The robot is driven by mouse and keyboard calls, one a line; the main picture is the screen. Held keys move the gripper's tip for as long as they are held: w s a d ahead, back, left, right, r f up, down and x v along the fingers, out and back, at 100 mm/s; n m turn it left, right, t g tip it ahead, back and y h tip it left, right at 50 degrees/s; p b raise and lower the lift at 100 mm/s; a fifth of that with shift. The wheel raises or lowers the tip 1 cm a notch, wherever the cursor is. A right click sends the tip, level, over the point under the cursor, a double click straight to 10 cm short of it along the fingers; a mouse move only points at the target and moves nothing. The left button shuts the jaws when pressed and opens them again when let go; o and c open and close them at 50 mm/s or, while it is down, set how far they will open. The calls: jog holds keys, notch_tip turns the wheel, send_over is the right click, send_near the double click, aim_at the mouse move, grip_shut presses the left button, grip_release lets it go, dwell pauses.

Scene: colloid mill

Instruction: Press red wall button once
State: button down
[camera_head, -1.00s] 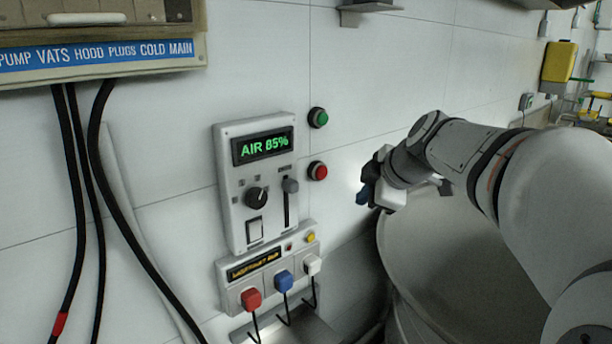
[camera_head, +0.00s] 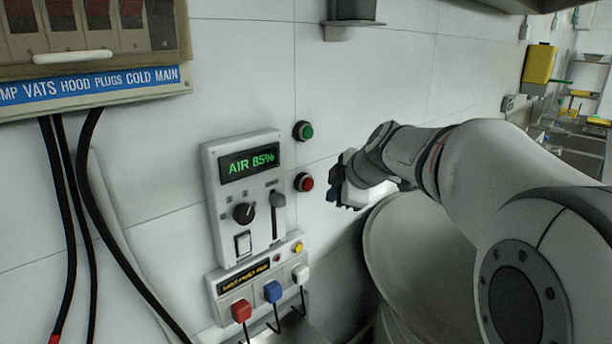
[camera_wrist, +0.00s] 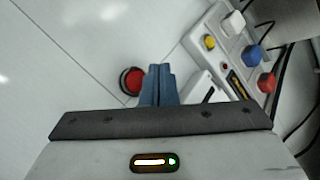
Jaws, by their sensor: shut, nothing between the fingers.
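The red wall button (camera_head: 304,182) sits on the white wall in a dark round collar, just right of the control panel. In the wrist view the red button (camera_wrist: 132,81) shows just left of my shut blue fingers (camera_wrist: 160,70). The fingers hold nothing. A small gap shows between them and the button in the head view; the wrist view does not tell the depth.
A green button (camera_head: 303,130) is directly above the red one. The control panel (camera_head: 219,159) reads AIR 85% and has a knob and slider. Below it is a socket box (camera_head: 211,284) with coloured plugs and cables. A large round vat (camera_head: 400,245) stands below my arm.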

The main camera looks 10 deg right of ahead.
aim_at(308, 184)
jog(key=shift+w+a, duration=0.6)
jog(key=shift+w, duration=0.25)
jog(key=shift+w+a, duration=0.55)
jog(key=shift+w, duration=0.25)
dwell(0.9)
jog(key=shift+w+a+b, duration=0.25)
jog(key=shift+b, duration=0.15)
jog(key=shift+w+a, duration=0.25)
jog(key=shift+w, duration=0.1)
dwell(0.7)
jog(key=shift+s+b, duration=0.1)
jog(key=shift+b, duration=0.2)
jog(key=shift+s+d+b, duration=0.5)
jog(key=shift+s+b, duration=0.1)
jog(key=shift+b, duration=0.15)
